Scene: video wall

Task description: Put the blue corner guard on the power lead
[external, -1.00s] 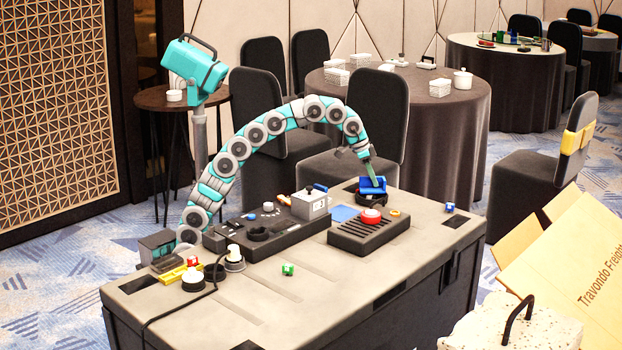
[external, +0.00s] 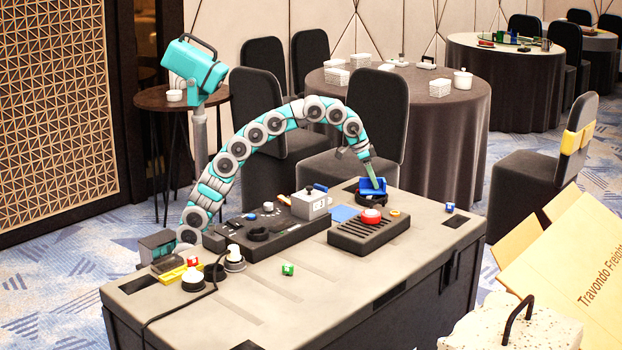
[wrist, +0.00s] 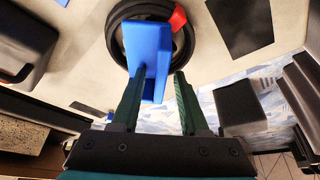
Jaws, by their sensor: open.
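The blue corner guard (external: 373,187) is an L-shaped blue piece lying over the power lead (external: 366,201), a black coil at the table's far end. In the wrist view the guard (wrist: 148,45) covers the right-middle part of the coil (wrist: 112,42), and its near end sticks out past the ring toward me. A red band shows on the coil's upper right. My gripper (wrist: 159,76) is open, with one green finger on each side of the guard's near end. In the external view my gripper (external: 371,174) points down at the guard, and its finger gap is hidden there.
A black slotted block with a red-topped button (external: 371,215) stands just in front of the coil. A blue flat square (external: 344,213) and a grey box (external: 311,204) on a black panel lie to the left. The table's front middle is mostly clear.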

